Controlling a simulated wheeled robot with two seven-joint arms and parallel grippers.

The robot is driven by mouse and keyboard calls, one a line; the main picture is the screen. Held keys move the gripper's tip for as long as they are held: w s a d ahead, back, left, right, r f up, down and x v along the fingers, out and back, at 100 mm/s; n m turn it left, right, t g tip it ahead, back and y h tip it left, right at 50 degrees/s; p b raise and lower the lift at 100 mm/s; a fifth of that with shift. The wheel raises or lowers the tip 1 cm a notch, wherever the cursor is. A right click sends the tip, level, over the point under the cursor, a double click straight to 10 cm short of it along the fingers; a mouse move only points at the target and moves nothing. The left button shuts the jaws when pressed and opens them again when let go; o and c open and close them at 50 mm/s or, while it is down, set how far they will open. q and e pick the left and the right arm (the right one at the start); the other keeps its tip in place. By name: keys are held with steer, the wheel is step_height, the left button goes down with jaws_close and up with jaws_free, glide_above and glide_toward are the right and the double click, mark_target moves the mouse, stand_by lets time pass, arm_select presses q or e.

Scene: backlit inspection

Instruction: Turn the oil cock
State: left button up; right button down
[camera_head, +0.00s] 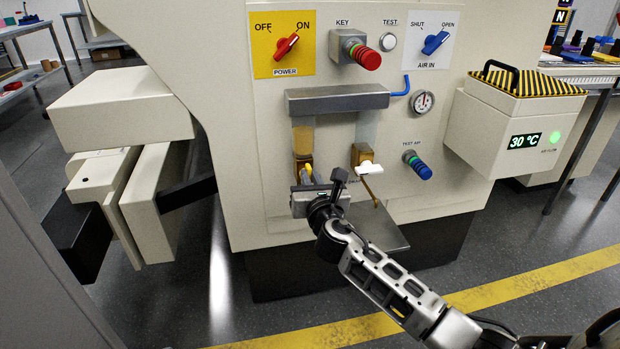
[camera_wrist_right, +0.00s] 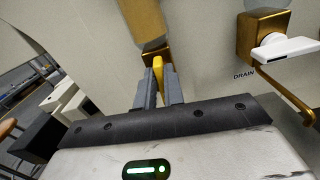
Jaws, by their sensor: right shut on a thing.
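The oil cock has a yellow handle (camera_head: 309,170) on a brass block (camera_head: 299,158), below an amber oil-filled tube (camera_head: 302,137) on the machine's front. My right gripper (camera_head: 309,183) is at this handle. In the right wrist view the two dark fingers (camera_wrist_right: 159,88) are shut on the yellow handle (camera_wrist_right: 158,68), one on each side. The handle points out from the brass block (camera_wrist_right: 152,50); its lower end is hidden between the fingers. My left gripper is in neither view.
Just right stands a second brass cock with a white lever (camera_head: 371,169), marked DRAIN in the wrist view, and a thin brass spout (camera_head: 369,190). A drip tray (camera_head: 385,238) juts out below. Above are a grey ledge (camera_head: 337,99), knobs and a gauge (camera_head: 422,102).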

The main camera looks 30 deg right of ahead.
arm_select(q)
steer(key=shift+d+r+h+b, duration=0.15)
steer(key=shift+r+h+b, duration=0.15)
steer(key=shift+b, duration=0.4)
arm_select(e)
steer(key=shift+s+d+f+m, duration=0.1)
steer(key=shift+d+f+m, duration=0.15)
steer(key=shift+m, duration=2.55)
steer(key=shift+s+d+f+m, duration=0.1)
steer(key=shift+d+f+m, duration=0.2)
steer(key=shift+m, duration=2.5)
steer(key=shift+d+f+m, duration=0.1)
steer(key=shift+f+m, duration=0.25)
steer(key=shift+m, duration=2.45)
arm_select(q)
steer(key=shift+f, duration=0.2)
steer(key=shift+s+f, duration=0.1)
arm_select(e)
steer(key=c, duration=1.5)
jaws_free()
arm_select(q)
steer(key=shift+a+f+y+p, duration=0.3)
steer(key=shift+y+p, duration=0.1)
steer(key=shift+p, duration=0.55)
arm_select(e)
steer(key=v, duration=0.7)
steer(key=shift+s, duration=0.3)
